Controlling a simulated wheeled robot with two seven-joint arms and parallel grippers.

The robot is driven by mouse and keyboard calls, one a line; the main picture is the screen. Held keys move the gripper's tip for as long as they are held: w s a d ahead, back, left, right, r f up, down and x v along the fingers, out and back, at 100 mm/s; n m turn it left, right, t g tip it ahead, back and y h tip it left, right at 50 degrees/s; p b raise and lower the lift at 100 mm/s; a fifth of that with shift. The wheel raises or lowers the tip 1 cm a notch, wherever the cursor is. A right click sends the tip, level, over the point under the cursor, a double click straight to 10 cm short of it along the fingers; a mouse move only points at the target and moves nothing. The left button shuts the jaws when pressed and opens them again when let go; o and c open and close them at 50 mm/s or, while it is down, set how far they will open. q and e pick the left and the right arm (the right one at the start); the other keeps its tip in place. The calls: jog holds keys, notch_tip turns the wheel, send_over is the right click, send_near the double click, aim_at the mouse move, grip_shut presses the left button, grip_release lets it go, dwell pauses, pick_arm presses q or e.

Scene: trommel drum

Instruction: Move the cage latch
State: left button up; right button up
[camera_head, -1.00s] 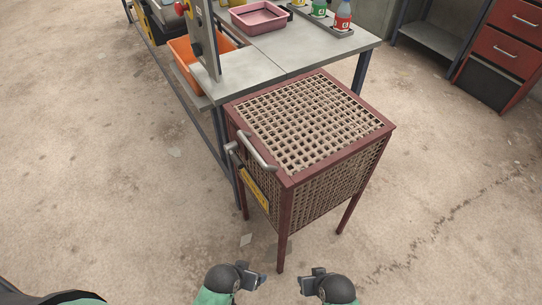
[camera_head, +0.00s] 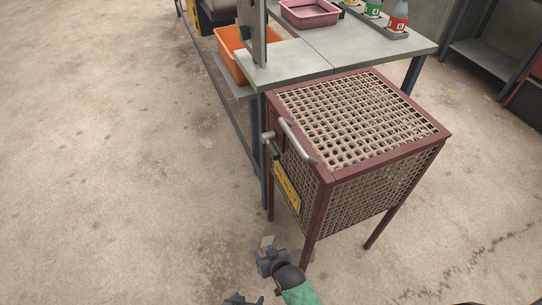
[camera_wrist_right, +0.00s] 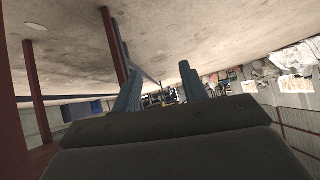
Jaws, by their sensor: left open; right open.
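The cage (camera_head: 436,134) is a dark red frame on legs with beige mesh sides and top. A grey bar handle (camera_head: 297,142) sits at its left top edge. A small grey lever with a round end (camera_head: 268,136), which looks like the latch, sticks out beside it, above a yellow label (camera_head: 286,187). My right gripper (camera_head: 259,256) is open and empty, below the label and left of the front leg. Its spread fingers (camera_wrist_right: 160,92) show in the right wrist view with nothing between them. My left gripper (camera_head: 244,300) is open at the bottom edge, mostly cut off.
A grey workbench (camera_head: 345,50) adjoins the cage behind, with a pink tray (camera_head: 310,14) and several bottles on it. An orange bin (camera_head: 232,58) is at its left side. The floor left of the cage is clear. Red cage legs (camera_wrist_right: 36,90) stand close at left in the right wrist view.

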aim_at(271, 153)
jog(key=w+a+r+n+t+h, duration=0.1)
jog(key=w+a+r+n+t, duration=0.2)
jog(key=w+r, duration=0.5)
jog(key=w+a+r+n+t+h, duration=0.15)
jog(key=w+a+r+n, duration=0.3)
jog(key=r, duration=0.65)
jog(key=s+d+r+n+t+h, duration=0.2)
jog(key=d+r+h, duration=0.25)
jog(key=r, duration=0.35)
jog(key=s+d+r+n+t+h, duration=0.1)
jog(key=d+r+t+h, duration=0.1)
jog(key=d+r+h, duration=0.35)
jog(key=shift+h, duration=0.35)
jog(key=shift+w+d+r+p, duration=0.15)
jog(key=shift+w+r, duration=0.3)
jog(key=shift+w, duration=0.45)
jog(key=shift+w+d+r+p, duration=0.2)
jog(key=shift+w+r, duration=0.2)
jog(key=shift+w, duration=0.55)
jog(key=shift+w+d+r+p, duration=0.15)
jog(key=shift+w+r, duration=0.3)
jog(key=shift+w, duration=0.45)
grip_shut()
